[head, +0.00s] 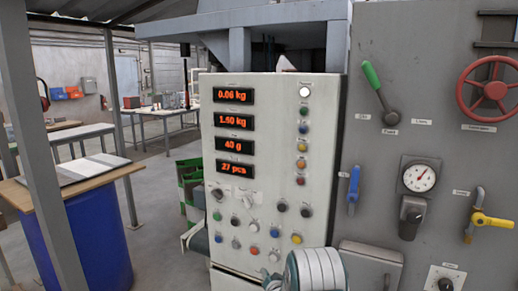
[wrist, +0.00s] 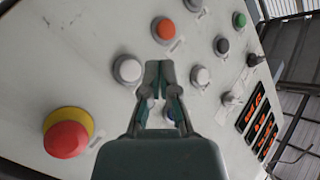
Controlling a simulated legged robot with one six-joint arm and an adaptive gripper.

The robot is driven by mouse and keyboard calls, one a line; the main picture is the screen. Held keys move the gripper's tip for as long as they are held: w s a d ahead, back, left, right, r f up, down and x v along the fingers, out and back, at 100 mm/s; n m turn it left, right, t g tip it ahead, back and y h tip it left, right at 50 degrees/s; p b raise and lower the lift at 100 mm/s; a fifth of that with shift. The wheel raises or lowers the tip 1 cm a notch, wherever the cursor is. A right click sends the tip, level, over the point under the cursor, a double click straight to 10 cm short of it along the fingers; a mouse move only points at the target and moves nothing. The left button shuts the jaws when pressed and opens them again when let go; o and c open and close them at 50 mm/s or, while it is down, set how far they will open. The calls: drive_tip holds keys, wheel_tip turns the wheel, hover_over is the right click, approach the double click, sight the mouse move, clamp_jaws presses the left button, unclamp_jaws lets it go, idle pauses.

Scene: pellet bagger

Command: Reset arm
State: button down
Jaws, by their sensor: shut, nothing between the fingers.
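My gripper (wrist: 161,68) is shut and empty, its fingertips together in front of the pale control panel (wrist: 70,50) in the wrist view. Around the fingertips are a white button (wrist: 127,69), another white button (wrist: 200,77) and an orange-red button (wrist: 163,29). A blue button (wrist: 176,110) is partly hidden behind the fingers. I cannot tell whether the fingers touch the panel. In the head view, my rounded grey arm link is at the bottom, in front of the control panel (head: 225,160); the fingertips are hidden there.
A red mushroom button (wrist: 66,138) on yellow sits left of my gripper. The displays (head: 233,96) read 0.06 kg, 1.50 kg, 40 g and 27 pcs. Right are a green-handled lever (head: 371,75), red handwheel (head: 487,87) and yellow valve handle (head: 490,222). A blue drum (head: 95,240) stands left.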

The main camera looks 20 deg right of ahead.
drive_tip(key=s+a+r+n+g+h, duration=0.1)
drive_tip(key=s+a+r+n+g, duration=0.15)
drive_tip(key=s+r, duration=0.55)
drive_tip(key=s+a+r+n+g, duration=0.1)
drive_tip(key=s+a+r+g, duration=0.3)
drive_tip(key=r, duration=0.9)
drive_tip(key=s+a+r+n+g, duration=0.1)
drive_tip(key=s+a, duration=0.1)
drive_tip(key=s, duration=0.9)
drive_tip(key=s+a+r+n+g, duration=0.1)
drive_tip(key=s+a+g, duration=0.1)
drive_tip(key=s, duration=0.9)
drive_tip(key=s+a+r+n+g+y, duration=0.1)
drive_tip(key=s+a+n, duration=0.1)
drive_tip(key=s, duration=0.8)
drive_tip(key=shift+s+a+r, duration=0.35)
drive_tip(key=shift+s+a, duration=0.05)
drive_tip(key=shift+a, duration=0.05)
